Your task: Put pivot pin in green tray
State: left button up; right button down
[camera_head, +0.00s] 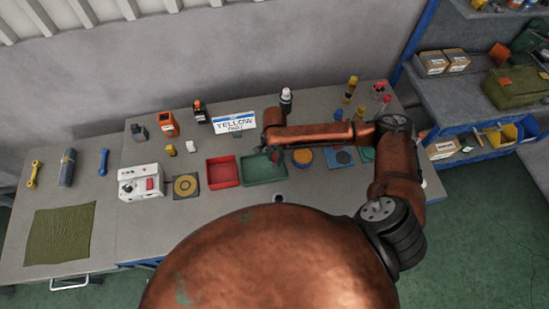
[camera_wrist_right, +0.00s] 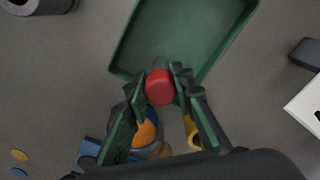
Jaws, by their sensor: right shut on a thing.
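The green tray (camera_head: 262,177) lies on the bench beside a red tray. It fills the upper middle of the right wrist view (camera_wrist_right: 190,60), and the part of its floor seen there is bare. My right gripper (camera_wrist_right: 160,84) is shut on a red, round-ended part that appears to be the pivot pin (camera_wrist_right: 160,88). Only its red end shows clearly; the fingers hide the rest. In the wrist view the pin overlaps the tray's near edge; its height above it is hard to tell. In the head view the gripper (camera_head: 277,154) is small, at the tray's far right side. My left gripper is not in view.
A red tray (camera_head: 222,172) stands left of the green one. An orange round container (camera_head: 302,158) and blue mat (camera_head: 341,158) lie to the right. A white box (camera_head: 141,182) is farther left.

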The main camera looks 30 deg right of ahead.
jog(key=c, duration=1.7)
grip_release()
jog(key=shift+f, duration=0.1)
jog(key=shift+o, duration=0.2)
notch_tip(320, 180, up, 12)
jog(key=shift+r, duration=0.2)
